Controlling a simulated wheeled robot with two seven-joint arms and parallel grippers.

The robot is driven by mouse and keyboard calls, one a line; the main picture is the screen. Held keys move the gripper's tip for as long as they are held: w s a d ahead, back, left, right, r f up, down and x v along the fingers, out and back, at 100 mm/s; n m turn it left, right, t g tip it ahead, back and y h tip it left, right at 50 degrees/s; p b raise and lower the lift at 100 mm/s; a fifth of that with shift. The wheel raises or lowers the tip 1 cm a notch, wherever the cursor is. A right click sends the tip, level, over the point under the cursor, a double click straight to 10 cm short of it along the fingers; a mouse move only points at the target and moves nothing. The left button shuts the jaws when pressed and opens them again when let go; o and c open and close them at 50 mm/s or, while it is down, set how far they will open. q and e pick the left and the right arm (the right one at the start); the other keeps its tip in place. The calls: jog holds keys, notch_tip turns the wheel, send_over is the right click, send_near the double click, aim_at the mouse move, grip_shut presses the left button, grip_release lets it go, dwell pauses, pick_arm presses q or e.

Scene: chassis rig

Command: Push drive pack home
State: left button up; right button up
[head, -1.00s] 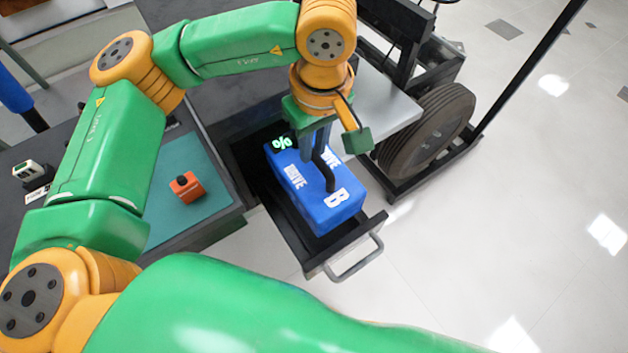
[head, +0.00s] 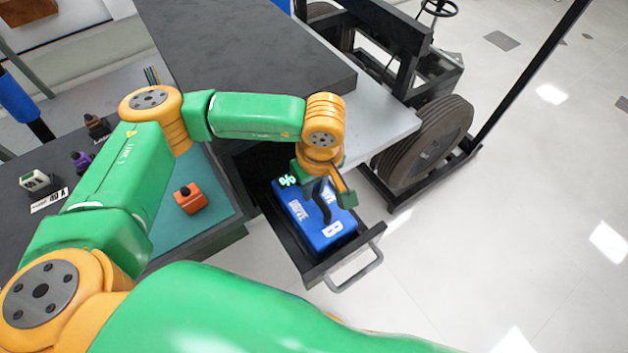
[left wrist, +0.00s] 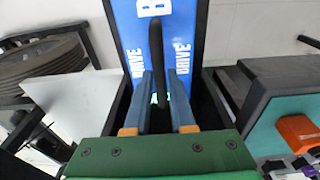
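The blue drive pack (head: 307,222) has white lettering, a green lit mark at its far end and a black handle on top. It lies in the open black drawer (head: 308,268), which has a grey pull bar (head: 357,267). My left gripper (head: 322,190) is over the pack and covers part of its top. In the left wrist view the pack (left wrist: 136,35) is ahead, and the handle (left wrist: 160,70) shows between the two separated fingers of my left gripper (left wrist: 161,75). Whether they touch the handle is unclear. My right gripper is not in view.
A dark bench top (head: 240,50) overhangs the drawer's far end. An orange block (head: 190,199) sits on a teal mat (head: 215,180) at left. A grey plate (head: 385,125) and a ribbed wheel (head: 428,140) stand to the right. The floor at right is clear.

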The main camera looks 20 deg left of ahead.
pick_arm(q)
jog(key=o, duration=0.3)
jog(key=r, duration=0.4)
jog(key=r+b, duration=0.1)
jog(key=r, duration=0.3)
jog(key=s+d+r, duration=0.1)
jog(key=r, duration=0.3)
